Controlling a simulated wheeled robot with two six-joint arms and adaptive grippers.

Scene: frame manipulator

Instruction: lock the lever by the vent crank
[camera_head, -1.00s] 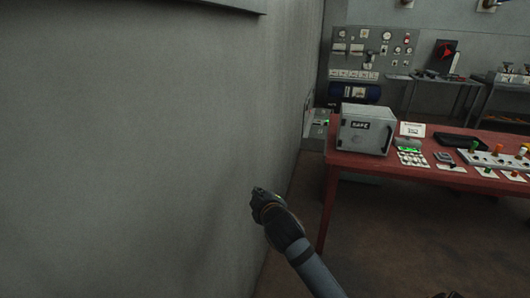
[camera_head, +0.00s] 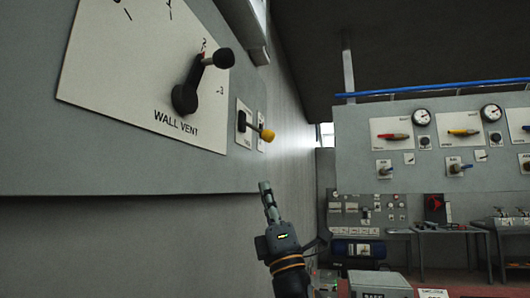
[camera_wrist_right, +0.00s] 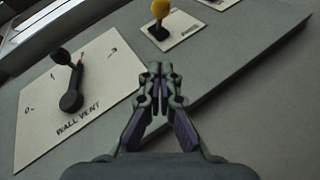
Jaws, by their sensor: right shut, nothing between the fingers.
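The wall vent crank (camera_head: 196,86) is a black arm with a round knob on a white plate marked WALL VENT, at the upper left of the head view. It also shows at the left of the right wrist view (camera_wrist_right: 72,84). Just right of it is a small lever with a yellow knob (camera_head: 266,135) on its own small plate, also at the top of the wrist view (camera_wrist_right: 160,9). My right gripper (camera_head: 266,190) is shut and empty, below the yellow-knobbed lever and apart from it. My left gripper is not in view.
Another panel with coloured handles and gauges (camera_head: 435,150) stands at the right. Below it are benches and a safe (camera_head: 380,284). The space around my gripper is clear.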

